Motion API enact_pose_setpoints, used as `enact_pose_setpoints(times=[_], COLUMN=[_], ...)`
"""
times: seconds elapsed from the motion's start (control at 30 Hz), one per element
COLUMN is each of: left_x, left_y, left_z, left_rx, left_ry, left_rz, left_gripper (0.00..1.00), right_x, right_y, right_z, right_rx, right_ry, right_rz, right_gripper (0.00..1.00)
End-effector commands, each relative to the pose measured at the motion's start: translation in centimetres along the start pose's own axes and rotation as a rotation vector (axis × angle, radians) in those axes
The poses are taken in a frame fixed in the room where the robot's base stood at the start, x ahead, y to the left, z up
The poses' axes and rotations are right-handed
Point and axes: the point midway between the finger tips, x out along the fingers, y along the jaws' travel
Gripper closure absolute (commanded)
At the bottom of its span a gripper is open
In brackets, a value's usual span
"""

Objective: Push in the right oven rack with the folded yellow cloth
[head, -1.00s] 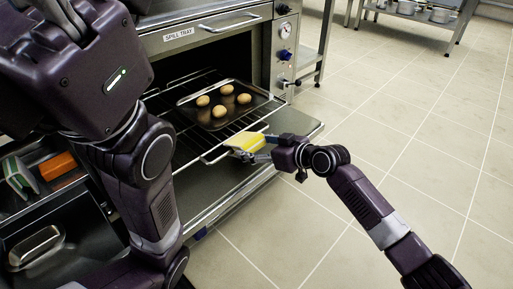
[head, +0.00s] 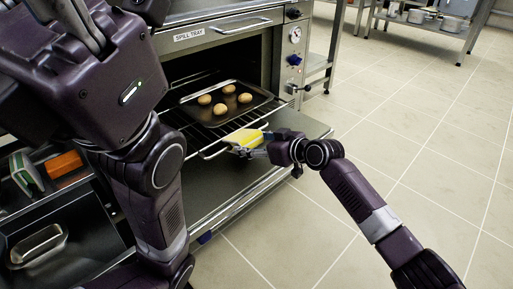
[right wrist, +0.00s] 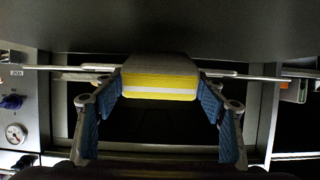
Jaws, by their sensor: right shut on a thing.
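The oven rack (head: 207,152) is partly out of the open oven, and a dark tray (head: 222,119) with several round buns lies on it. My right gripper (head: 255,146) is shut on the folded yellow cloth (head: 239,138) at the rack's front edge. In the right wrist view the cloth (right wrist: 160,86) sits between the blue finger pads of the gripper (right wrist: 160,108), with the rack's front bar (right wrist: 235,74) running to both sides behind it. I cannot tell whether cloth and bar touch firmly. My left arm shows at left; its gripper is not visible.
The lowered oven door (head: 262,172) lies under the rack. Knobs and a dial (head: 295,34) are on the oven's right side. A black bin with a metal tin (head: 38,246) is at lower left. The tiled floor at right is clear.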

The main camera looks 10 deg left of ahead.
Motion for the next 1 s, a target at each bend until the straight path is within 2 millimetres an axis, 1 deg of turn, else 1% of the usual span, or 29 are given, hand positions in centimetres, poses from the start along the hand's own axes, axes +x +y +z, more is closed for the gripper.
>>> enact_pose_setpoints(times=[0.03,0.5,0.63,1.0], left_x=[-0.4,-2.4,-2.6,-2.6], left_y=[0.1,0.5,0.6,0.5], left_z=[-0.1,-0.8,-0.9,-0.8], left_rx=[0.0,0.0,0.0,0.0], left_ry=[0.0,-0.001,-0.001,-0.001], left_rz=[0.0,0.0,0.0,0.0], left_gripper=[0.67,0.67,0.67,0.67], right_x=[0.5,3.4,3.8,3.9], right_y=[0.0,0.0,-0.1,-0.1], right_z=[-0.1,-1.5,-1.7,-2.0], right_rx=[0.0,0.0,0.0,0.0], right_ry=[0.002,0.002,0.002,0.002], right_rz=[0.0,0.0,-0.001,-0.001], right_gripper=[0.66,0.66,0.66,0.66])
